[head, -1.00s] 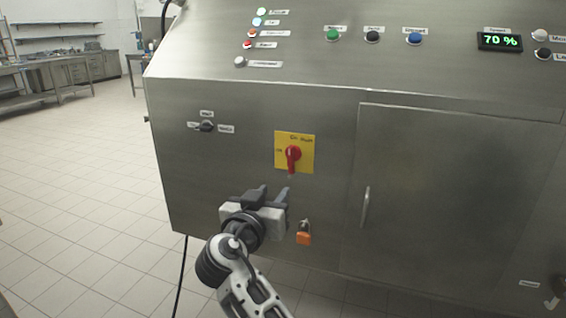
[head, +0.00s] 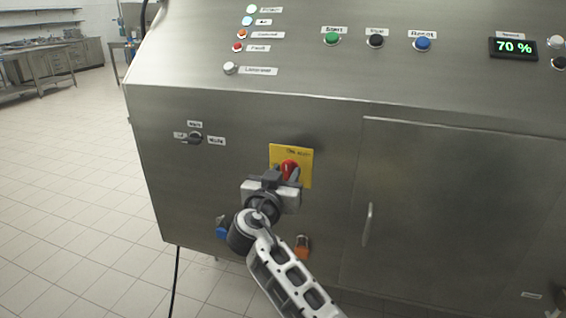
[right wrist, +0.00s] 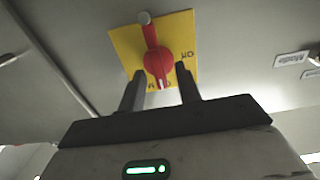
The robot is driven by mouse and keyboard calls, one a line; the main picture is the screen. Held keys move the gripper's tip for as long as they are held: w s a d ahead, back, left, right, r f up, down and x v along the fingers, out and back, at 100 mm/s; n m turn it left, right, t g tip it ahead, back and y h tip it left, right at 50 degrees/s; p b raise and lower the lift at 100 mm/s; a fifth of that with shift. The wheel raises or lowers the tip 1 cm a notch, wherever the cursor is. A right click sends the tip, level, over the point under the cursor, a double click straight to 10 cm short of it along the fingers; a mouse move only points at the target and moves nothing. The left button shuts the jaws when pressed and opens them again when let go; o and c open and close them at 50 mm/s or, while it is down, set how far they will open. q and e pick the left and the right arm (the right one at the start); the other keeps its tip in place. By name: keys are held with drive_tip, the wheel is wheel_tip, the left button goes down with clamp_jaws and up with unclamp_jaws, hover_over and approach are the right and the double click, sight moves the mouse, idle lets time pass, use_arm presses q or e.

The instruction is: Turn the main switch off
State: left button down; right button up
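The main switch is a red rotary knob (head: 289,167) on a yellow plate (head: 305,160) on the front of the steel machine. My right gripper (head: 283,178) is in front of it and hides the lower knob and part of the plate. In the right wrist view the red knob (right wrist: 153,50) has a long handle pointing toward the top of the picture. The gripper (right wrist: 160,72) is open there, with its two fingers apart near the knob's rounded end. I cannot tell whether they touch it. My left gripper is not in view.
A black selector (head: 194,138) is left of the plate. A door handle (head: 368,224) is to the right. An orange part (head: 302,247) and a blue part (head: 222,229) sit low near my arm. Buttons and a 70 % display (head: 513,48) are above.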

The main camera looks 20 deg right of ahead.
drive_tip(key=shift+w+d, duration=0.3)
drive_tip(key=shift+w, duration=0.05)
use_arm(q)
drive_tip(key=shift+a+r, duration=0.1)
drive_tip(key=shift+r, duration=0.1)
use_arm(e)
clamp_jaws()
